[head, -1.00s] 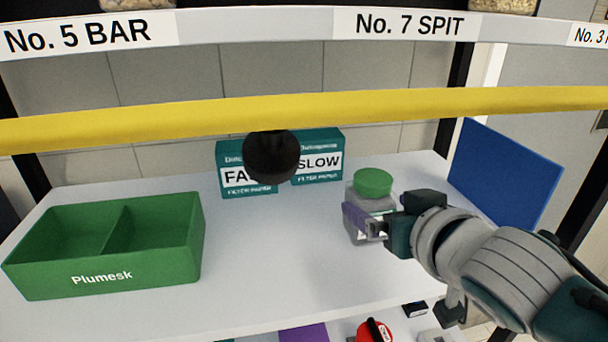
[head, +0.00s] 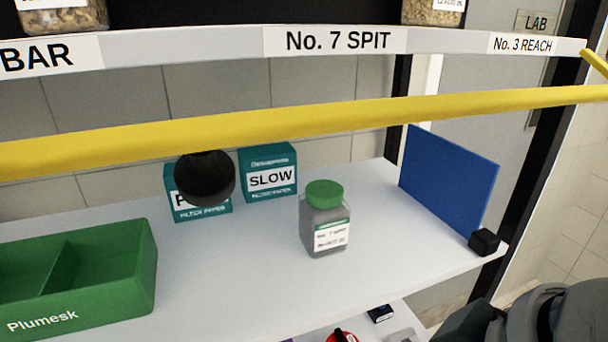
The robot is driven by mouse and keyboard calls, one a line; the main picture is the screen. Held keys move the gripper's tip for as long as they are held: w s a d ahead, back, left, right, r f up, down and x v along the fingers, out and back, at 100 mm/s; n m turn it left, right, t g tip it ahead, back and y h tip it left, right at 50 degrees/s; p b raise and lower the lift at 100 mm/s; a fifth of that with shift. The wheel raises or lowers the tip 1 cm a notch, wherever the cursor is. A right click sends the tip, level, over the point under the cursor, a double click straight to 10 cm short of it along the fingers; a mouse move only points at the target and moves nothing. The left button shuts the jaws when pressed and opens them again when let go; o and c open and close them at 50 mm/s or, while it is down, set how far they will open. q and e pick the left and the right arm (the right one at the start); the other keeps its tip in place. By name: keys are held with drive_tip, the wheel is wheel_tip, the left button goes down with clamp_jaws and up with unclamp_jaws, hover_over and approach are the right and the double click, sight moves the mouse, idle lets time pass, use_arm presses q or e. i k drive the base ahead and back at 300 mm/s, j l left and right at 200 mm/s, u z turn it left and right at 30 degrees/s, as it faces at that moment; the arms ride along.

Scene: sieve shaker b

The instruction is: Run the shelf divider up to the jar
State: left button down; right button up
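The shelf divider appears to be the upright blue panel (head: 448,182) at the right end of the white shelf. A small black block (head: 484,241) sits at its near lower corner. The jar (head: 325,222) stands upright left of the divider, with a green lid and a "No. 7 SPIT" label. A clear gap of bare shelf lies between jar and divider. Part of my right arm shows at the bottom right corner, below and in front of the shelf end, its gripper out of view. My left gripper is not in view.
A green two-compartment Plumesk bin (head: 120,270) stands at left. Teal filter paper boxes (head: 268,172) stand behind. A dark round knob (head: 205,178) hides part of one. A yellow bar (head: 300,122) crosses in front, above the shelf (head: 240,270).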

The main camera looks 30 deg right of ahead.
sight(456, 184)
drive_tip(key=z, duration=0.5)
drive_tip(key=l+z, duration=0.1)
drive_tip(key=z, duration=0.35)
drive_tip(key=i+z, duration=0.1)
drive_tip(key=z, duration=0.9)
drive_tip(key=i+l, duration=0.05)
